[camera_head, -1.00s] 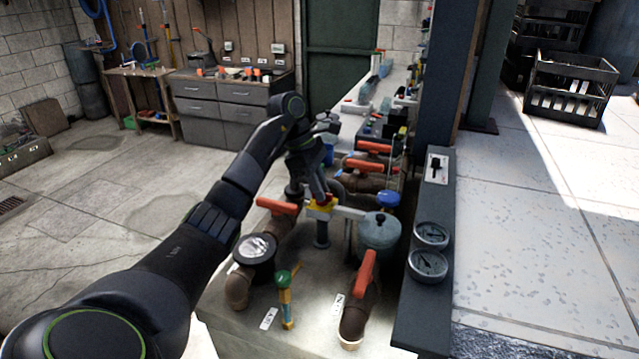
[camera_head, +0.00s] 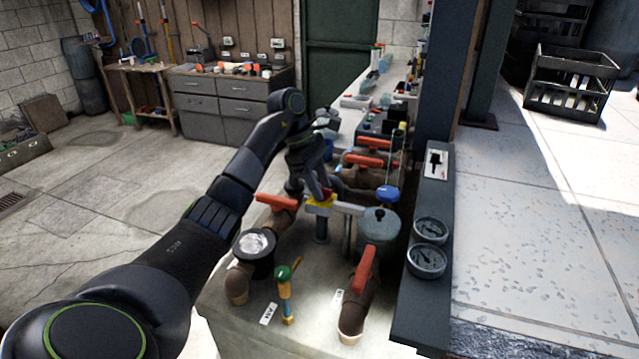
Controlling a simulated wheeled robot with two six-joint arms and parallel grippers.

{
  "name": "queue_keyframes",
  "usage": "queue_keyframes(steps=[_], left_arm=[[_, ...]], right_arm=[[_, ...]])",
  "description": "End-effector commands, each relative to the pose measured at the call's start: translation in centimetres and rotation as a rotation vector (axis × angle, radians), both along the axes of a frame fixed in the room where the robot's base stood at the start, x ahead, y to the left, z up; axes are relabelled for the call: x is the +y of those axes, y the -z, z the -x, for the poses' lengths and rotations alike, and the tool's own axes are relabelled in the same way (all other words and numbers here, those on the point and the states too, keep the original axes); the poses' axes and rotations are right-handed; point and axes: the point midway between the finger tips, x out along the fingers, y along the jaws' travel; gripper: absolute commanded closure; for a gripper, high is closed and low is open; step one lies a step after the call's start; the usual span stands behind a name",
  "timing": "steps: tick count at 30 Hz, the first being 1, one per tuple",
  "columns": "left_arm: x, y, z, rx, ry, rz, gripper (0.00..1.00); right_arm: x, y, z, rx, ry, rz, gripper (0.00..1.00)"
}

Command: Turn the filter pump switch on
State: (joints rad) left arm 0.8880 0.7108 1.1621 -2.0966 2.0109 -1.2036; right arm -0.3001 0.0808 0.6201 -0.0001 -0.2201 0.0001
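The switch (camera_head: 436,164), a white plate with a black lever, is mounted high on the dark upright panel (camera_head: 424,205) right of the pipework. I take it to be the filter pump switch; its label is too small to read. My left gripper (camera_head: 322,197) points down among the pipes, left of the switch and well apart from it. It is close to a yellow and grey fitting (camera_head: 320,206); whether it touches this, and how far its fingers are apart, I cannot tell. My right gripper is not in view.
Two round gauges (camera_head: 427,262) sit below the switch on the panel. Orange-handled valves (camera_head: 364,270), brown pipes and a grey tank (camera_head: 379,232) crowd the bench. A dark post (camera_head: 448,75) stands behind the panel.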

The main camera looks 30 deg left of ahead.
Motion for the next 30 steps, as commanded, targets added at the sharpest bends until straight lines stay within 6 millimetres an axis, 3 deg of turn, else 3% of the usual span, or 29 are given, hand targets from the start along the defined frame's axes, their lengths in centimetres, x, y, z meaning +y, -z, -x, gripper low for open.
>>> queue_keyframes(steps=[5, 30], left_arm=[[0.4, -1.2, 0.0, -0.001, -0.002, 0.000, 0.64], [4.7, -12.2, 1.0, 0.000, 0.000, 0.000, 0.64]], right_arm=[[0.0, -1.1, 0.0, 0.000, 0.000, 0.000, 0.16], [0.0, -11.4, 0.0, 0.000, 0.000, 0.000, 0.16]])
